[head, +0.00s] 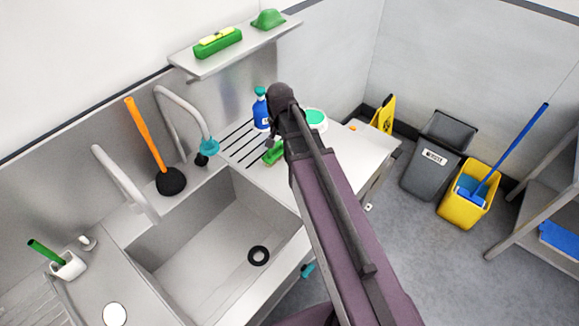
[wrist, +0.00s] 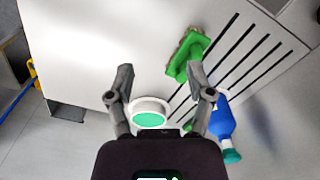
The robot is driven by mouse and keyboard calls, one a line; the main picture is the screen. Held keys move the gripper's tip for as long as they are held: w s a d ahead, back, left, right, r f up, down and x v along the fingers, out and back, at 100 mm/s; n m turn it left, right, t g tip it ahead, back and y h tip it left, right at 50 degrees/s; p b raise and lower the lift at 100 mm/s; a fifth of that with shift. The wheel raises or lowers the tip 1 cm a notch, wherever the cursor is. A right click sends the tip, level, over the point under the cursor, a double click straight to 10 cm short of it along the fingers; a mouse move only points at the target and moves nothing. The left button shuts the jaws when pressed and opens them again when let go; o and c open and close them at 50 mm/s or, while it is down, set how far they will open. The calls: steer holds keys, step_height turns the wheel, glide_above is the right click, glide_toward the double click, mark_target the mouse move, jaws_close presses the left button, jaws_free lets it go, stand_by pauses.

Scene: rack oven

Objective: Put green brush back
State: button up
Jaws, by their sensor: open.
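A green brush (wrist: 185,57) with brownish bristles along one edge lies on the ribbed drainboard. In the head view the green brush (head: 273,153) shows just below my gripper, partly covered by my arm. My gripper (wrist: 160,73) is open, with nothing between its fingers. In the wrist view its right fingertip overlaps the near end of the brush; I cannot tell whether they touch. In the head view my gripper (head: 271,141) is mostly hidden behind my arm. A wall shelf (head: 205,70) holds a green-and-yellow item (head: 217,43) and a green domed item (head: 268,19).
A blue spray bottle (head: 261,110) and a white tub with a green top (head: 316,119) stand close to my gripper. The sink (head: 215,235), faucet (head: 180,105) and orange-handled plunger (head: 170,182) are to the left.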

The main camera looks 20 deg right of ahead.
steer(key=s+n, duration=0.6)
steer(key=s, duration=0.4)
steer(key=shift+s, duration=0.3)
step_height(320, 180, down, 5)
steer(key=b, duration=0.4)
steer(key=shift+a+r+b, duration=0.1)
steer(key=shift+r+b, duration=0.1)
steer(key=shift+b, duration=0.1)
stand_by(0.5)
